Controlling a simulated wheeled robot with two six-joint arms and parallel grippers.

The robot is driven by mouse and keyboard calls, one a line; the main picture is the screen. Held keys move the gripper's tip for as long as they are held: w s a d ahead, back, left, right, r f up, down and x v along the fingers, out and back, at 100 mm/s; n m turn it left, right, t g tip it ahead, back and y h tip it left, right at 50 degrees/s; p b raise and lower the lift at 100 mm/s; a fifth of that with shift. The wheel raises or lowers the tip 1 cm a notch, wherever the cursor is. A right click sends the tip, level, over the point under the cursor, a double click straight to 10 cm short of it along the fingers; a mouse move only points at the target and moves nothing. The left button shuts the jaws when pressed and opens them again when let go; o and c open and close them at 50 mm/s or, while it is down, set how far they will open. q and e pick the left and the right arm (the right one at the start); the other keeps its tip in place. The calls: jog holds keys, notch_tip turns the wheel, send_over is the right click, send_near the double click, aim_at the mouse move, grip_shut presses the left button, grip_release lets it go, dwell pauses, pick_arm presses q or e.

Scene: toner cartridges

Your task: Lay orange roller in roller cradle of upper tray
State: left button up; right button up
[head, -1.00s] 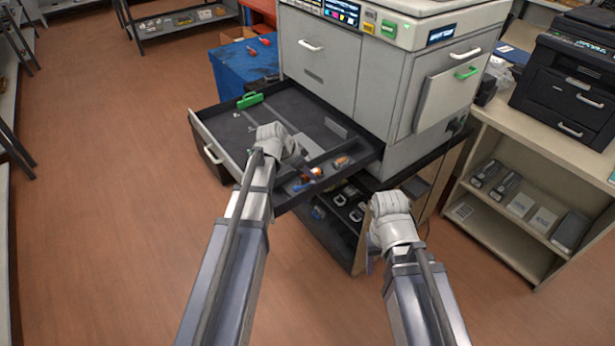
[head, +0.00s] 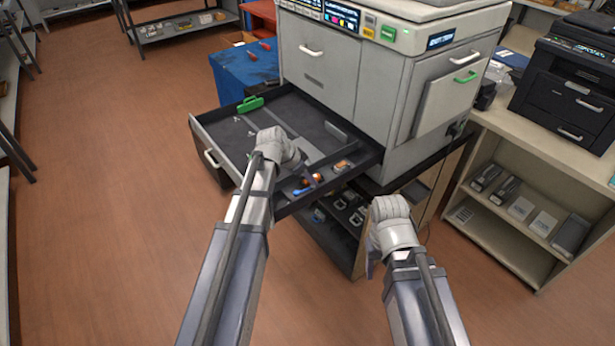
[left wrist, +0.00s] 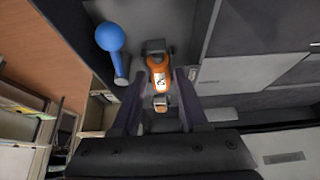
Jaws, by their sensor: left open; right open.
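The pulled-out upper tray (head: 230,165) of the large grey machine is dark inside, with a divided strip along its front right edge. The orange roller (left wrist: 160,75) lies in that strip with dark pieces at its end; it also shows in the head view (head: 317,177). My left gripper (left wrist: 160,90) is open, its two fingers either side of the strip near the orange roller, holding nothing. In the head view my left gripper (head: 306,172) reaches down over the strip. My right gripper (head: 376,258) is open and empty, right of the tray. I cannot make out the cradle clearly.
A blue round-headed thing (left wrist: 110,40) lies beside the orange roller. A smaller orange and grey piece (left wrist: 160,103) lies in the same strip. A green handle (head: 250,104) stands at the tray's far left. A lower compartment (head: 345,208) holds dark parts. A shelf unit (head: 520,240) stands right.

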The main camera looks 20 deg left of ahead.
pick_arm(q)
jog(key=p+v, duration=1)
jog(key=v, duration=0.2)
jog(key=s+d+f+n+g+y, duration=0.2)
jog(key=s+d+g+y, duration=0.3)
jog(key=s+d, duration=1.2)
jog(key=shift+s+f+n, duration=0.3)
jog(key=shift+s+n, duration=0.6)
jog(key=shift+s, duration=0.3)
